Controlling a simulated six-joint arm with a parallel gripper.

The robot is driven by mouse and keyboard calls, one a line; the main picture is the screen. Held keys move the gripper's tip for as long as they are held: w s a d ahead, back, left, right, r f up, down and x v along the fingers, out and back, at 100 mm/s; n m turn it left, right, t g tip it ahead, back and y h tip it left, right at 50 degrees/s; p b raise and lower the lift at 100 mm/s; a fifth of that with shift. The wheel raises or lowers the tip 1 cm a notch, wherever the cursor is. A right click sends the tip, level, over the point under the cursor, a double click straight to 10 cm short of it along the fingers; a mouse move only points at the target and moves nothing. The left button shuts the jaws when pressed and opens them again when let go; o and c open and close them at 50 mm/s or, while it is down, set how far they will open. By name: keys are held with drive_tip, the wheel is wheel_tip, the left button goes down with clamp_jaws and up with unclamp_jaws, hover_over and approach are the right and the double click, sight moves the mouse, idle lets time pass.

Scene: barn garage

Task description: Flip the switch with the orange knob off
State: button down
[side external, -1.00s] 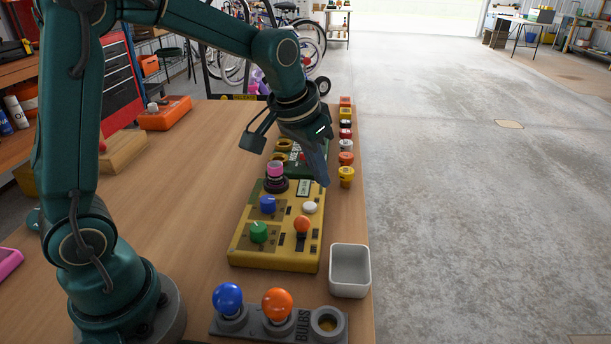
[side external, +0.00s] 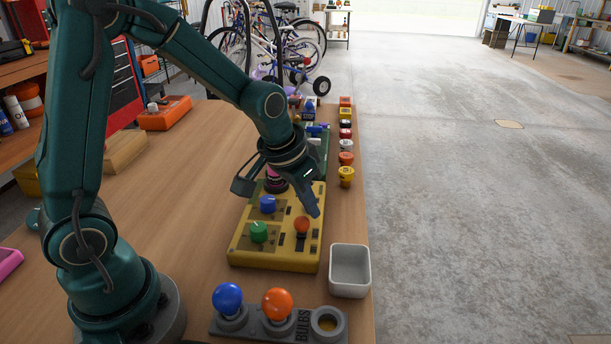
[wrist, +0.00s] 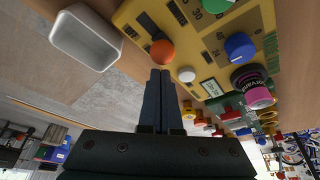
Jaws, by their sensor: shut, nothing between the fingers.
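The orange knob (side external: 302,225) is a round ball on a switch at the right side of the yellow panel (side external: 250,259). In the wrist view the orange knob (wrist: 162,53) sits just beyond my fingertips. My gripper (side external: 315,212) is shut and empty, with its tips above the panel and close to the orange knob; I cannot tell whether they touch it. The gripper also shows in the wrist view (wrist: 160,75), fingers together. A blue knob (side external: 268,203) and a green knob (side external: 258,232) are on the panel's left. A white button (wrist: 186,75) lies beside my fingertips.
A white bin (side external: 350,270) stands right of the panel. A bulb rack (side external: 256,330) with a blue bulb (side external: 227,298) and an orange bulb (side external: 277,304) is in front. A pink-topped cylinder (wrist: 254,90) stands at the panel's far end. The table's left is mostly clear.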

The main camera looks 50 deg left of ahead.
drive_tip(key=shift+s+d, duration=1.3)
drive_tip(key=shift+w, duration=0.1)
drive_tip(key=shift+w+r, duration=0.2)
drive_tip(key=shift+w, duration=0.35)
wheel_tip(320, 180, up, 10)
drive_tip(key=s, duration=0.1)
drive_tip(key=shift+r, duration=0.25)
